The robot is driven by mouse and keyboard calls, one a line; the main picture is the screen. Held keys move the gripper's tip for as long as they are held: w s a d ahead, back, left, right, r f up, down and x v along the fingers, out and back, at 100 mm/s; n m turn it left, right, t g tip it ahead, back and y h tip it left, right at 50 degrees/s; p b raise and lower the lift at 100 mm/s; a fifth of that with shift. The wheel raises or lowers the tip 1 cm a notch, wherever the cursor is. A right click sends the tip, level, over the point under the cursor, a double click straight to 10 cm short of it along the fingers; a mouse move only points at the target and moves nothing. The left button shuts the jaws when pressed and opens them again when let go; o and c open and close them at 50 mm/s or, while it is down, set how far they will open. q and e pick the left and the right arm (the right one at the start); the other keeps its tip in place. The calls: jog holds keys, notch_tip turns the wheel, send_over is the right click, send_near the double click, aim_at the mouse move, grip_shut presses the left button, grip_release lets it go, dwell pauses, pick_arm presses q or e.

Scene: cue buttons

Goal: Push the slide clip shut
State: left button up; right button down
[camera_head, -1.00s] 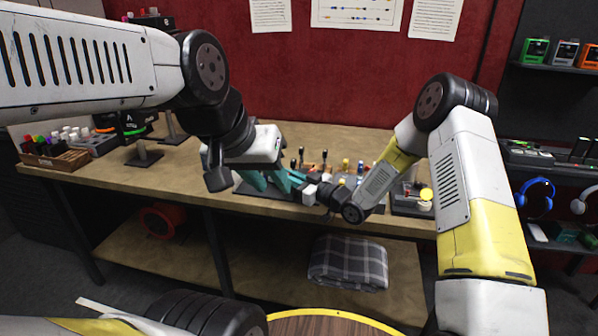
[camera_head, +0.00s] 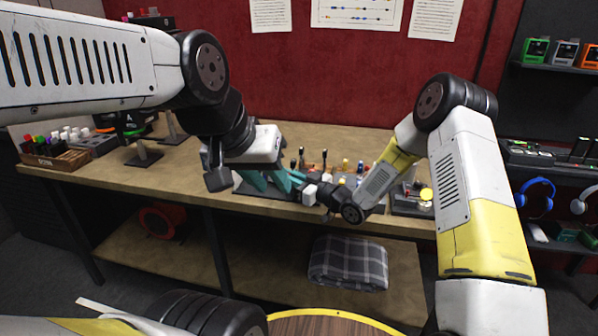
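My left gripper (camera_head: 272,181) has teal fingers that point down over a dark tray (camera_head: 250,190) near the table's front edge. The two teal fingers show apart, with a gap between them. My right gripper (camera_head: 309,192) reaches in from the right, close beside the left fingers; its small pale end shows, but its fingers cannot be told apart. I cannot make out the slide clip; it is too small or hidden behind the arms and grippers.
Several small tools with dark, orange and yellow tops stand behind the grippers (camera_head: 325,160). A wooden box of markers (camera_head: 55,160) is at the far left. A grey box with a yellow button (camera_head: 426,194) is at the right. A folded plaid blanket (camera_head: 348,262) lies on the lower shelf.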

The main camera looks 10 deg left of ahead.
jog(key=shift+w, duration=0.1)
jog(key=shift+w+d, duration=0.1)
jog(key=shift+w, duration=0.75)
jog(key=c, duration=1.5)
grip_release()
